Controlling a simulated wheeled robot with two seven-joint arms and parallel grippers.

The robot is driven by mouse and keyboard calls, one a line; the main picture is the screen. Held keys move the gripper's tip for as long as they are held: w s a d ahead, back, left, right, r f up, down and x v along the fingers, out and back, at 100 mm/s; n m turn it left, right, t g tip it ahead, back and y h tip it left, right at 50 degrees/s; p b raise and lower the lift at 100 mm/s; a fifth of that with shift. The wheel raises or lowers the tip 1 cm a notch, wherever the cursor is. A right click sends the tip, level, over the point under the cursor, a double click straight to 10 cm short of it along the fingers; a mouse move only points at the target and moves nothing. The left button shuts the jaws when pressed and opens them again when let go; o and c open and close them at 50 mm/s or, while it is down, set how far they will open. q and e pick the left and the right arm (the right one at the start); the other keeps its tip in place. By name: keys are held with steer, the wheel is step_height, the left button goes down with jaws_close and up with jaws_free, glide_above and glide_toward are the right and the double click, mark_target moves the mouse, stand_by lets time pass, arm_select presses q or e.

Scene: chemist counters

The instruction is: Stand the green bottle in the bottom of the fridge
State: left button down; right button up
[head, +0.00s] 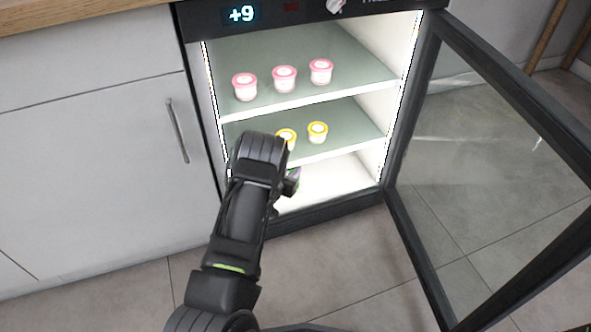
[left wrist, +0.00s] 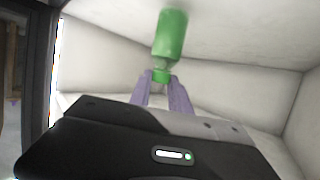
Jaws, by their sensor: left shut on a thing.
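The green bottle (left wrist: 169,38) shows in the left wrist view, with its narrower neck end between the purple fingers of my left gripper (left wrist: 161,76). The fingers are shut on it. In the head view my left arm reaches into the lower part of the open fridge (head: 327,182), and my left gripper (head: 291,182) is mostly hidden behind my own arm. The bottle cannot be made out in the head view. Whether its base touches the fridge floor I cannot tell. My right gripper is not in view.
Two yellow-lidded jars (head: 317,132) stand on the lower shelf (head: 352,141), just above my arm. Several pink-lidded jars (head: 284,79) stand on the upper shelf (head: 352,73). The glass door (head: 490,170) is open to the right. The visible fridge floor is clear.

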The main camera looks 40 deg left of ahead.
arm_select(q)
steer(key=b+x, duration=0.1)
steer(key=x, duration=0.2)
steer(key=shift+w+r, duration=0.1)
steer(key=shift+r, duration=0.05)
steer(key=shift+f+b, duration=0.45)
steer(key=shift+f, duration=0.1)
steer(key=shift+r, duration=0.1)
steer(key=c, duration=1.2)
jaws_free()
steer(key=shift+s, duration=0.25)
